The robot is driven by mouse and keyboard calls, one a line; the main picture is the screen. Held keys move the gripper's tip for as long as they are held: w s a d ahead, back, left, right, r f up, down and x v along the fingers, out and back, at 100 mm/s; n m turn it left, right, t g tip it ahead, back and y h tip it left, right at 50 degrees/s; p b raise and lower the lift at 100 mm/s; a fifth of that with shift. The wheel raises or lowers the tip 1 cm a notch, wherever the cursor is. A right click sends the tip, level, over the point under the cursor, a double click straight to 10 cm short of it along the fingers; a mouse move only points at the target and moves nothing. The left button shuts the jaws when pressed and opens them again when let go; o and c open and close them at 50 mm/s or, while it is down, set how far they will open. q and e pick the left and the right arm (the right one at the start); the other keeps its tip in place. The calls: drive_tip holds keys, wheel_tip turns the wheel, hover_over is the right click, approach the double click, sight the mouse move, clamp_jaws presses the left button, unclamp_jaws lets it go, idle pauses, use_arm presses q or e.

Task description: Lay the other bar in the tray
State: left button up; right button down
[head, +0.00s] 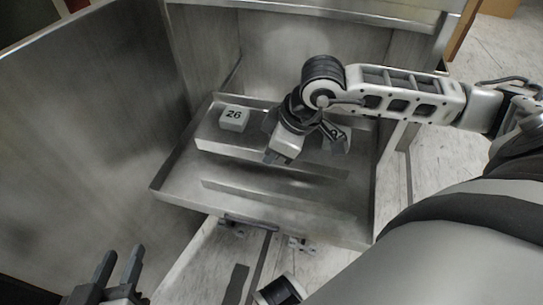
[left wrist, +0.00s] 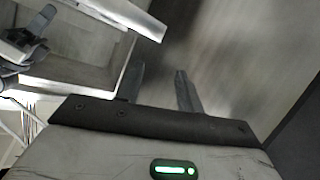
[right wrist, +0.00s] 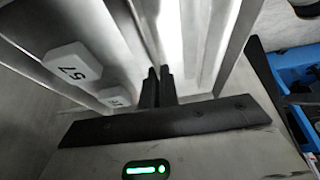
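My right gripper (head: 272,157) reaches over the metal tray (head: 172,190) from the right. In the right wrist view its fingers (right wrist: 158,85) are close together, with a thin metal bar (right wrist: 146,25) running to them; they look shut on it. In the head view this long bar (head: 225,149) spans the tray behind the gripper tips. A second, similar long bar (head: 270,200) lies nearer the tray's front. My left gripper (head: 118,270) is open and empty at the lower left, away from the tray; its parted fingers also show in the left wrist view (left wrist: 160,90).
Another numbered block (head: 337,140) is partly hidden by my right gripper. High metal walls (head: 85,120) enclose the left and back. A blue bin (right wrist: 290,75) shows beside the right wrist.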

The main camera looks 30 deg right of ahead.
sight(273, 164)
wheel_tip(273, 164, down, 4)
drive_tip(key=shift+r+b, duration=0.1)
drive_tip(key=shift+b, duration=0.4)
drive_tip(key=shift+f, duration=0.3)
use_arm(q)
drive_tip(key=shift+d+r, duration=0.15)
drive_tip(key=shift+r, duration=0.1)
use_arm(e)
drive_tip(key=shift+f+b, duration=0.2)
drive_tip(key=shift+b, duration=0.1)
drive_tip(key=c, duration=1.7)
unclamp_jaws()
drive_tip(key=shift+r, duration=0.1)
use_arm(q)
drive_tip(key=shift+w+d+r+h, duration=0.1)
drive_tip(key=shift+h, duration=0.2)
drive_tip(key=shift+r, duration=0.1)
